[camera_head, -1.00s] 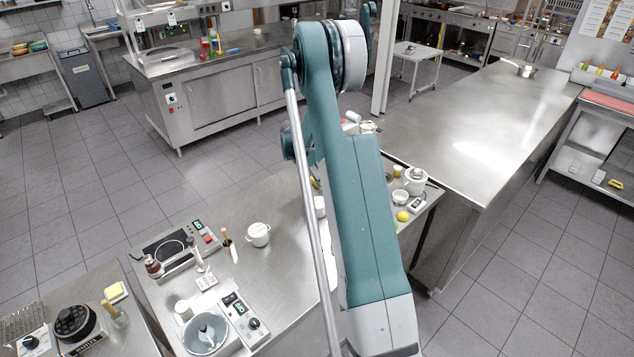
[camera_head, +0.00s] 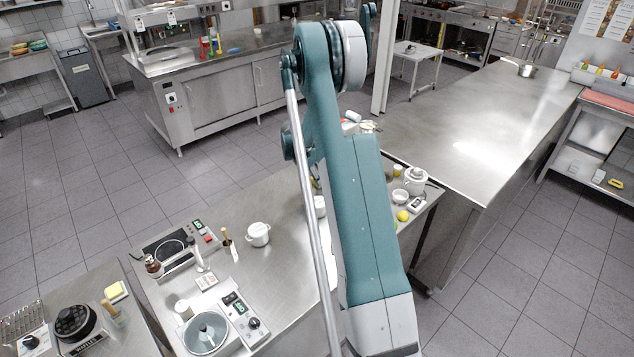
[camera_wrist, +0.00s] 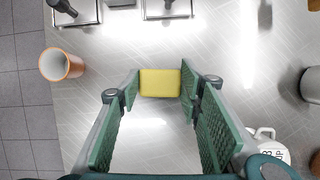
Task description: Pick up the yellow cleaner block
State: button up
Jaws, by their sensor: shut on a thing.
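The yellow cleaner block (camera_wrist: 160,83) shows in the wrist view between the tips of my gripper (camera_wrist: 160,86). It is a plain yellow block, and the green ribbed fingers are shut on its left and right sides. A pale yellow reflection shows on the steel top just below it in the picture. I cannot tell whether the block touches the surface or is raised a little. In the head view my arm hides the gripper and the held block.
In the wrist view an orange-rimmed cup (camera_wrist: 60,65) stands at the left, near the counter edge. A white mug (camera_wrist: 270,145) stands right of my fingers. A metal pot (camera_wrist: 311,85) is at the right edge.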

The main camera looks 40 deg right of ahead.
notch_tip(320, 180, up, 10)
jog(key=shift+b, duration=0.4)
dwell(0.6)
jog(key=shift+s+a, duration=0.1)
jog(key=shift+s, duration=0.05)
dwell(0.5)
